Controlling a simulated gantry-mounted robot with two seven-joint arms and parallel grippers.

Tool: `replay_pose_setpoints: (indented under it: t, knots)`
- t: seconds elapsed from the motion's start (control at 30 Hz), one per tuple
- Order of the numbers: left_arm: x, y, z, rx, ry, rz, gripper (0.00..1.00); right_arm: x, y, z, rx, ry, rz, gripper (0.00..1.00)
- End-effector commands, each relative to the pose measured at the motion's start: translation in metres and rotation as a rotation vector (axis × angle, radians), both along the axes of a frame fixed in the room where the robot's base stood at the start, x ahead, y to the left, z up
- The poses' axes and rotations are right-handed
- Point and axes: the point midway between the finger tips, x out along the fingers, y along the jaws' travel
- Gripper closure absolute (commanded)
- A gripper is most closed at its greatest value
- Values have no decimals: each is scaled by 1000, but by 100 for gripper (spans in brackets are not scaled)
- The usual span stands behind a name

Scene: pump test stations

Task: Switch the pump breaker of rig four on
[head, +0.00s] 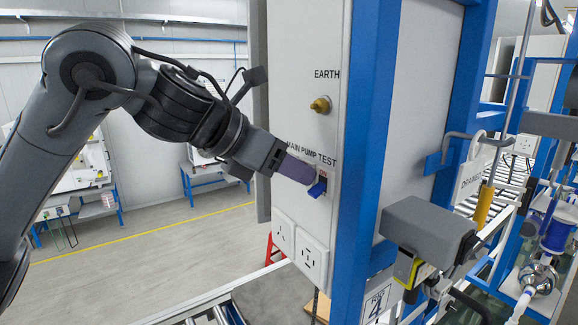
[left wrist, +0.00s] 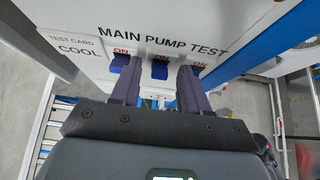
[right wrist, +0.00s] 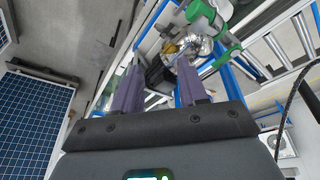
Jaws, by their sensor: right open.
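The rig's white panel (head: 300,110) carries a row of blue-levered breakers labelled MAIN, PUMP and TEST. In the left wrist view the pump breaker (left wrist: 160,69) is the middle one, with a red ON mark above it. The main breaker (left wrist: 121,62) is to its left; the test breaker (left wrist: 198,69) is to its right, partly behind a finger. My left gripper (head: 312,180) is at the breaker row. Its open fingers (left wrist: 158,88) lie either side of the pump lever; contact cannot be told. My right gripper (right wrist: 160,88) is open, with nothing visibly held.
A sign with a 4 (head: 376,304) is low on the blue frame. A brass knob (head: 320,105) marked EARTH is above the breakers, and sockets (head: 313,260) are below. A green-handled fitting (right wrist: 205,15) and silver pipework (right wrist: 195,45) lie beyond my right gripper.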

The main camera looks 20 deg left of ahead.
Motion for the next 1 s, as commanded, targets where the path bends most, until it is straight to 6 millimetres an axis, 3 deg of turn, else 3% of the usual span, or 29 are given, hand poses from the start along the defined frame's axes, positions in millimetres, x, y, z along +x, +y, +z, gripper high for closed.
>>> replay_pose_setpoints:
  t: [0.47,1.0]
  knots:
    - [-9,7,8,0,-4,2,55,0,2,-3,7,0,-5,57]
    - [-63,45,53,0,-3,1,55,0,0,-9,-1,0,1,57]
